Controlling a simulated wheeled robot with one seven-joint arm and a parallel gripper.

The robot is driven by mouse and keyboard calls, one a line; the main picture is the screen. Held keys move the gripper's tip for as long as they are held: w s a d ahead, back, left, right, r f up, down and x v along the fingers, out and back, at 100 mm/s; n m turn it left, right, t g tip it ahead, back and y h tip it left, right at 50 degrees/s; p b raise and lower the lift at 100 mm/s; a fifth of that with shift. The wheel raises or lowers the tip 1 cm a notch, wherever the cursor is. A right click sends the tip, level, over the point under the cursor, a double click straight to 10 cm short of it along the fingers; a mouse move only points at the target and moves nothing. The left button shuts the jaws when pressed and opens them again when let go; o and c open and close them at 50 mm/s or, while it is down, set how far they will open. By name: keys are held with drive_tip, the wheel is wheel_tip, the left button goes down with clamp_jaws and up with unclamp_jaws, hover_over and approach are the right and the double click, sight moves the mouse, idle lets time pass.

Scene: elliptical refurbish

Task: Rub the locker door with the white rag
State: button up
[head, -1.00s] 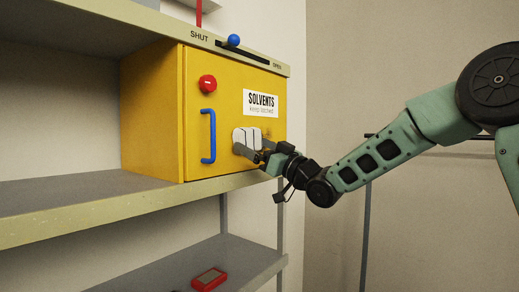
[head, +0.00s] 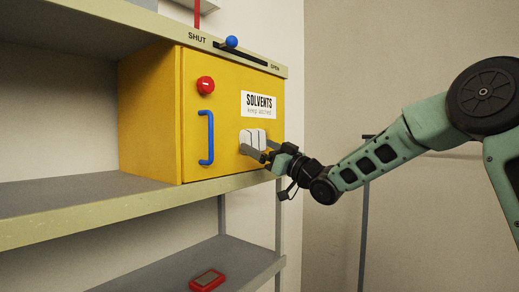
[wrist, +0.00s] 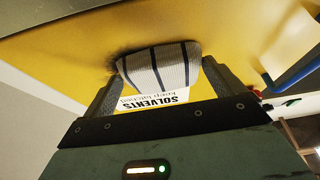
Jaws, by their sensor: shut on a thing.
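The yellow locker door (head: 228,130) is closed and carries a blue handle, a red knob and a white "SOLVENTS" label. My gripper (head: 258,150) is shut on the white rag (head: 251,139), a folded cloth with dark stripes, at the right part of the door below the label. In the wrist view the rag (wrist: 160,68) is pinched between both fingers, against or very near the yellow door (wrist: 85,50). A dark shade lies on the door around the rag; I cannot tell whether it is shadow or dirt.
The locker stands on a shelf (head: 60,215) under an upper board (head: 135,20) with a blue-knobbed slider (head: 231,41) marked SHUT and OPEN. The blue door handle (head: 206,138) sticks out left of the rag. A red device (head: 207,280) lies on the lower shelf.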

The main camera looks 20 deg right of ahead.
drive_tip(key=w+d+p, duration=0.1)
drive_tip(key=w+d, duration=0.5)
drive_tip(key=d, duration=0.2)
idle(1.0)
drive_tip(key=shift+s+a+b, duration=0.65)
drive_tip(key=shift+a+b, duration=0.15)
drive_tip(key=shift+a, duration=0.2)
drive_tip(key=shift+s+a+b, duration=0.65)
drive_tip(key=shift+a+b, duration=0.1)
drive_tip(key=shift+a, duration=0.2)
drive_tip(key=shift+s+a+b, duration=0.65)
drive_tip(key=shift+a+b, duration=0.15)
drive_tip(key=shift+a, duration=0.2)
drive_tip(key=s+a+b, duration=0.4)
drive_tip(key=a, duration=0.1)
drive_tip(key=shift+s, duration=0.1)
